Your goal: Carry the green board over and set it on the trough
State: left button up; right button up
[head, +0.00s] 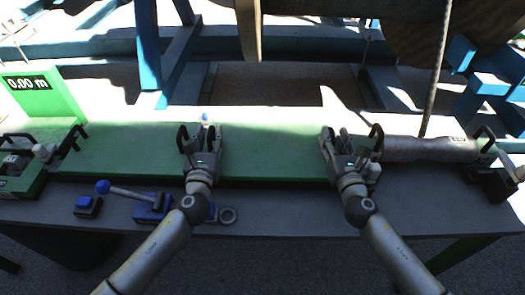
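The long green board (268,155) lies lengthwise along the bench, partly washed out by bright light. Its front edge shows as a darker green strip. My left gripper (200,135) is over the left-middle of the board, its fingers spread apart. My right gripper (342,138) is over the board's right end, its fingers also apart. Neither visibly clasps anything. I cannot clearly make out the trough; any part of it under the board is hidden.
A green upright sign (42,95) reading "0.00 m" stands at left. A blue-handled lever (150,205) and a small blue-topped block (88,206) sit in front. A grey cylinder (430,149) lies at right, below a hanging cable (436,75). Blue framing (148,45) stands behind the bench.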

jog(key=shift+s, duration=0.15)
pick_arm(q)
jog(key=s, duration=1)
jog(key=shift+s+d, duration=0.15)
jog(key=shift+d, duration=0.15)
pick_arm(e)
jog(key=s+d, duration=0.2)
jog(key=s, duration=0.9)
jog(key=shift+s, duration=0.3)
